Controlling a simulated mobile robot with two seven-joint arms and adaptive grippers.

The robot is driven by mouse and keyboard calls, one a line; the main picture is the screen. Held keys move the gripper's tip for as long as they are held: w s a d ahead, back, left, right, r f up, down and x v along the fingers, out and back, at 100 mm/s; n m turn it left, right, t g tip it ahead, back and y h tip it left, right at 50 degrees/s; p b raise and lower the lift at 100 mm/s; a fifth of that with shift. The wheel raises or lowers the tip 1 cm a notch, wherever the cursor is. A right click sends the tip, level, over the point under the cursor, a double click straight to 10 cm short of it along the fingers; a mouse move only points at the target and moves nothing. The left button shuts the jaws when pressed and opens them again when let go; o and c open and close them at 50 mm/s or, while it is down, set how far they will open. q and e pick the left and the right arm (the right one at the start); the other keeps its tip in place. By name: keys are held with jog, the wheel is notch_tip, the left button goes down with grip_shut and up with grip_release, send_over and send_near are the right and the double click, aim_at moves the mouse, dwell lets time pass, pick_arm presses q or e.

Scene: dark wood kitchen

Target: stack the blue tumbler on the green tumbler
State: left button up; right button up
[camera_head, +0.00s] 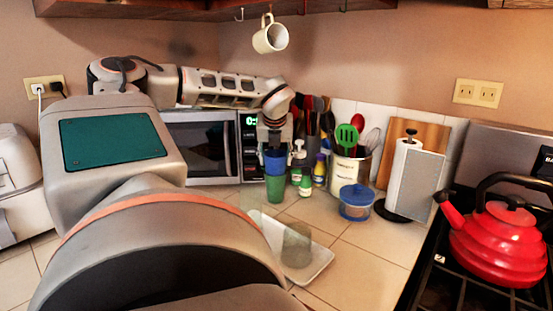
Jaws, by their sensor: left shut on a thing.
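The blue tumbler (275,164) is upright in my left gripper (275,148), which comes down from above and is shut on it. The green tumbler (275,190) shows directly below the blue one, upright. The bottom of the blue tumbler meets the top of the green one in the picture. I cannot tell whether the blue tumbler rests on the green one or is held just above it. My right gripper is not in view.
A white tray (318,269) with a grey see-through cup (297,245) lies nearer. A microwave (201,145) stands behind. A red kettle (500,243) sits on the stove.

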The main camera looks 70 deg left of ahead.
pick_arm(q)
jog(key=shift+f, duration=0.2)
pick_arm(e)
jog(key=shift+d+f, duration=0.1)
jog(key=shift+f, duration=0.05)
pick_arm(q)
jog(key=o, duration=1.1)
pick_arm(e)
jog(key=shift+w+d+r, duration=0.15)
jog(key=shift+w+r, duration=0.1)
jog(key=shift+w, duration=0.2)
pick_arm(q)
jog(key=shift+r, duration=0.1)
jog(key=shift+r+p, duration=0.65)
jog(key=v, duration=0.6)
jog(key=shift+s+d+r, duration=0.1)
jog(key=shift+s+r, duration=0.05)
jog(key=shift+r, duration=0.05)
jog(key=v, duration=0.5)
jog(key=shift+d+r, duration=0.15)
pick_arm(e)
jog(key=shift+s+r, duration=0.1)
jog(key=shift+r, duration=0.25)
